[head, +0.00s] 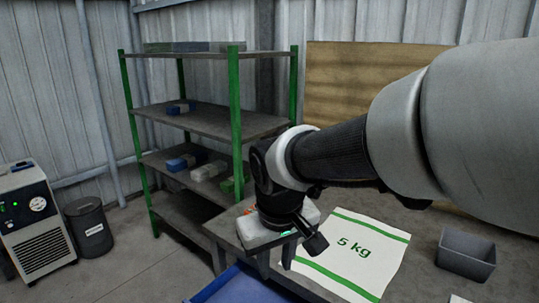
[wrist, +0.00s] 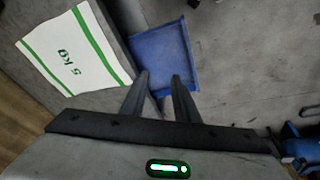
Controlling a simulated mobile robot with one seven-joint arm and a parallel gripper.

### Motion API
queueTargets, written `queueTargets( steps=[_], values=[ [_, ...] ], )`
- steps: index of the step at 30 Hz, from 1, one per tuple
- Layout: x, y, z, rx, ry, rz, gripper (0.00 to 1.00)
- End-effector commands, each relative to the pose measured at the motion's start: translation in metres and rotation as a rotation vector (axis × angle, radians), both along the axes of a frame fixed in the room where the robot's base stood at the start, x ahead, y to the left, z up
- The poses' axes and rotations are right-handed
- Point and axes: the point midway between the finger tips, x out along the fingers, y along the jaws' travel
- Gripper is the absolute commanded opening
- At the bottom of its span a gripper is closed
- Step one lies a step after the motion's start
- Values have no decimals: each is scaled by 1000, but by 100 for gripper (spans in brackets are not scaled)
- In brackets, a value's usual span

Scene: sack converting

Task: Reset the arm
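My arm reaches in from the right in the head view. My gripper (head: 276,268) points down near the bottom middle, left of the sack. The wrist view shows its two fingers (wrist: 160,78) apart with nothing held between them. The flat white sack (head: 350,247), with green stripes and "5 kg" on it, lies on the grey table. The sack also shows at the upper left of the wrist view (wrist: 88,50), clear of the fingers.
A blue tray (head: 238,288) lies below my gripper, partly cut off; the wrist view shows it (wrist: 165,52) empty. A grey bin (head: 466,256) stands right of the sack. A green-posted shelf (head: 205,122) stands behind. A dark drum (head: 89,228) and a machine (head: 35,228) stand left.

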Motion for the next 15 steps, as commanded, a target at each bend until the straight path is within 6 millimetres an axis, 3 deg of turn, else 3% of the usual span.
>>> queueTargets(
  steps=[1,3,6,15],
  values=[
    [-12,-26,15,26,-31,-62,28],
    [-29,-52,27,52,-62,-129,28],
    [-51,-79,38,80,-101,-206,28],
    [-102,-124,47,132,-197,-374,28]
  ],
)
